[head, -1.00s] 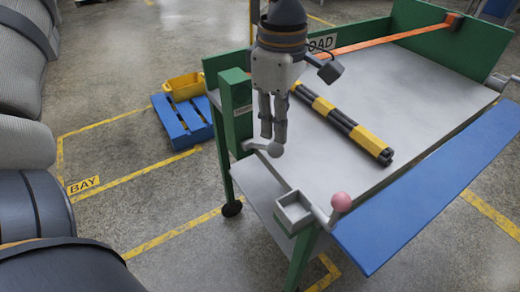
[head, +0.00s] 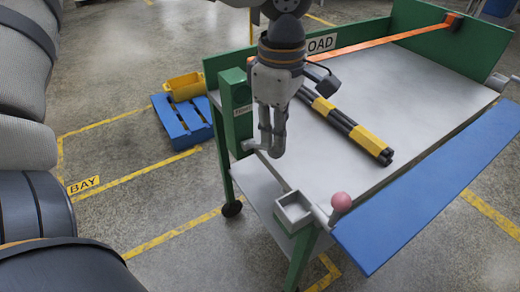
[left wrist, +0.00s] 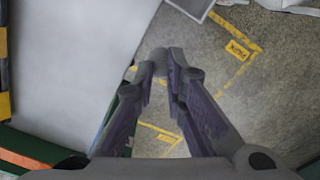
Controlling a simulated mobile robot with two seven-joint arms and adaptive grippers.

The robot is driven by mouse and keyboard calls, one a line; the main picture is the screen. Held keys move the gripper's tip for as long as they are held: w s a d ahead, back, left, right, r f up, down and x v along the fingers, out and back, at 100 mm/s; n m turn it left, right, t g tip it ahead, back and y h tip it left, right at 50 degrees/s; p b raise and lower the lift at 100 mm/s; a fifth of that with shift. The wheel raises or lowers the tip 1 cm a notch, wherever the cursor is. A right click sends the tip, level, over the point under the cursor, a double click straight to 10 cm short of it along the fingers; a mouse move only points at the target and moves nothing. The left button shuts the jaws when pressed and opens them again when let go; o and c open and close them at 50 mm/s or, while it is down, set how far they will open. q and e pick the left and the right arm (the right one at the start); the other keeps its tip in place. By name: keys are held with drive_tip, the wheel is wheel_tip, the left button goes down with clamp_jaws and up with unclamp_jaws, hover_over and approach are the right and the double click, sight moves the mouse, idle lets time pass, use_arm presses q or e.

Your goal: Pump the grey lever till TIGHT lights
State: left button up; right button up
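A green post (head: 236,95) with a small label stands at the near left corner of the bench. The grey lever (head: 248,145) sticks out from it; its knob end is hidden by the fingers in the head view. My left gripper (head: 272,150) points down at the knob end, fingers close together. In the left wrist view, the fingertips (left wrist: 162,62) nearly meet around a grey shape, perhaps the knob. I cannot tell whether they grip it. No lit TIGHT sign can be made out. My right gripper is not in view.
The bench top (head: 390,90) carries a black and yellow bundle (head: 345,125). An orange strap (head: 380,40) crosses its back. A pink knob (head: 341,201), a small grey tray (head: 294,210) and a blue board (head: 430,190) are at the front. A blue pallet (head: 183,122) with a yellow bin (head: 185,86) stands left.

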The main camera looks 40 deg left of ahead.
use_arm(q)
drive_tip(key=shift+s+d+f, duration=0.15)
drive_tip(key=shift+d+f, duration=0.2)
drive_tip(key=shift+f, duration=0.45)
drive_tip(key=shift+s+d+f, duration=0.15)
drive_tip(key=shift+d+f, duration=0.15)
drive_tip(key=shift+f, duration=0.45)
drive_tip(key=shift+s+d+f, duration=0.1)
drive_tip(key=shift+d+f, duration=0.15)
drive_tip(key=shift+f, duration=0.5)
drive_tip(key=shift+d+f, duration=0.2)
drive_tip(key=shift+f, duration=0.5)
